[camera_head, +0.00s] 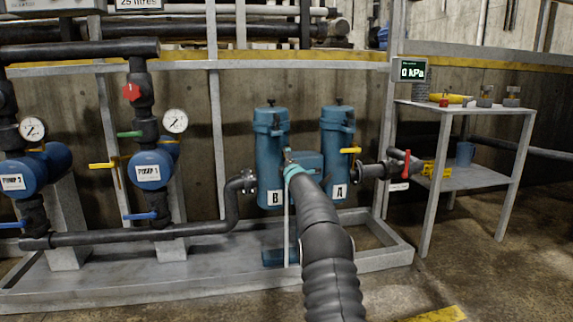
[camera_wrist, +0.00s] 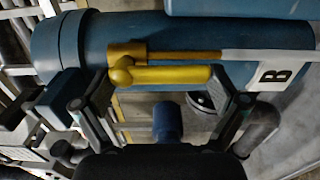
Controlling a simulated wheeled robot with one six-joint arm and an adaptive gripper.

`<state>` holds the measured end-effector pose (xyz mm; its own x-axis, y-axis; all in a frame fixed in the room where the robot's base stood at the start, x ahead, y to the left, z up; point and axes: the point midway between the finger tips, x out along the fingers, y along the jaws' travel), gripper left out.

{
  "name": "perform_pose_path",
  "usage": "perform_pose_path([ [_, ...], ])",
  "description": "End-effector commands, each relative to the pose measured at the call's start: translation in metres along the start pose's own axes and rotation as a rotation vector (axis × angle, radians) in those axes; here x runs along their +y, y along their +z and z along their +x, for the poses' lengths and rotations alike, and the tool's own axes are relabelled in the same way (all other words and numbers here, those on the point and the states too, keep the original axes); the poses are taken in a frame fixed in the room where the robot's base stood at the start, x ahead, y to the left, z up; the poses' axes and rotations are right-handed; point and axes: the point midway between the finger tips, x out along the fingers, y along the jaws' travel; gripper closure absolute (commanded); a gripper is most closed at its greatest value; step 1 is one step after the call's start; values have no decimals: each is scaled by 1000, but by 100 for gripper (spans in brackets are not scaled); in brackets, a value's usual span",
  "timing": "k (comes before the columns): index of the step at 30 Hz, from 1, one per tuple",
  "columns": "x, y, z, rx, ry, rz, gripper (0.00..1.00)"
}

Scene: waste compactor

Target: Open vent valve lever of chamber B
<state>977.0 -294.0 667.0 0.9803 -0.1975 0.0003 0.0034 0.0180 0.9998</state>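Chamber B (camera_head: 270,135) is a blue upright cylinder with a white B label, left of chamber A (camera_head: 337,150). In the wrist view chamber B (camera_wrist: 200,40) lies sideways across the top, its label at the right. A yellow vent valve lever (camera_wrist: 170,75) with a rounded pivot at its left end runs along the chamber, parallel to a brass-coloured pipe (camera_wrist: 190,55). My gripper (camera_wrist: 165,98) is open, with one finger on each side of the lever's span. No grip on the lever shows; contact cannot be told. In the head view my arm hides the lever and most of the gripper.
Chamber A has its own yellow lever (camera_head: 350,150) to the right. A red-handled valve (camera_head: 406,163) and a metal shelf table (camera_head: 470,107) stand further right. Pump 1 (camera_head: 150,170) and pipes are at the left.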

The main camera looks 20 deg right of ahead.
Motion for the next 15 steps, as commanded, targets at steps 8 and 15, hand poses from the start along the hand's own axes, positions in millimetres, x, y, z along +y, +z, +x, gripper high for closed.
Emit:
perform_pose_path([
  [8,0,2,0,-3,0,2,0],
  [15,0,4,-8,-3,-2,4,0],
])
